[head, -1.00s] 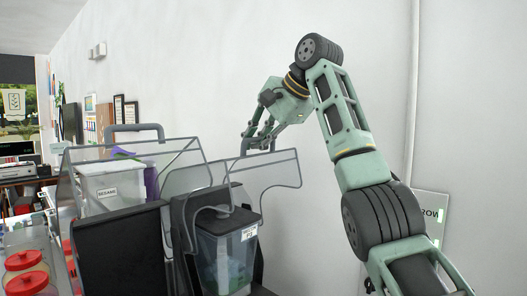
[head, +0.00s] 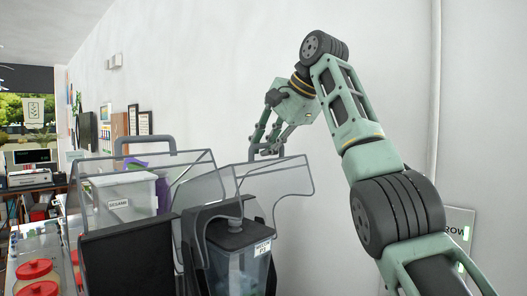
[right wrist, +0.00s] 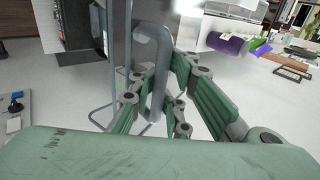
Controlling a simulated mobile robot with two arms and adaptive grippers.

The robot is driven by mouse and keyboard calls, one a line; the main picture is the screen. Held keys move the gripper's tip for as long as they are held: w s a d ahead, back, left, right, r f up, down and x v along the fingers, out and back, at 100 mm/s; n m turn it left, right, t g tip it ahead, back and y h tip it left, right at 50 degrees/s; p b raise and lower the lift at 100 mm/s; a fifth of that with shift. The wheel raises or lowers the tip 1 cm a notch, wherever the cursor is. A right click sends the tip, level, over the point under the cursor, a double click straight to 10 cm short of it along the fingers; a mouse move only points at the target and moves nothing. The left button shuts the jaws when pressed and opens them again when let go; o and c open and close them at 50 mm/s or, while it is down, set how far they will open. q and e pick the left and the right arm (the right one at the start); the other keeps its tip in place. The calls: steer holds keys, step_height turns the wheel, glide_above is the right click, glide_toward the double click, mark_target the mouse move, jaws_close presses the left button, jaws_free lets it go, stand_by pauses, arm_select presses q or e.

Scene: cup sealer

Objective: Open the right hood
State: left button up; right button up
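The right hood (head: 288,178) is a clear panel with a grey edge, tilted up above a dark machine with a labelled jar (head: 240,262). Its grey handle (head: 268,153) is at the top edge. My right gripper (head: 268,142) is at this handle. In the right wrist view, the handle (right wrist: 157,62) runs between the green fingers of my right gripper (right wrist: 160,98), which appear shut around it. The exact contact is partly hidden. My left gripper is not in view.
A second clear hood (head: 190,170) with its own handle (head: 145,134) stands on the left, close beside the right hood. Behind it is a white labelled bin (head: 120,190). Red-lidded jars (head: 38,270) stand at the lower left. The white wall (head: 210,70) is behind.

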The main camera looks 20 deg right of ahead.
steer(key=o, duration=0.4)
steer(key=shift+s+d+r, duration=0.15)
steer(key=shift+s+d, duration=0.1)
steer(key=shift+s, duration=0.45)
steer(key=shift+c, duration=0.2)
steer(key=shift+w+a, duration=0.15)
steer(key=shift+w, duration=0.2)
steer(key=shift+r, duration=0.2)
steer(key=v, duration=0.7)
steer(key=shift+s, duration=0.3)
steer(key=shift+w, duration=0.1)
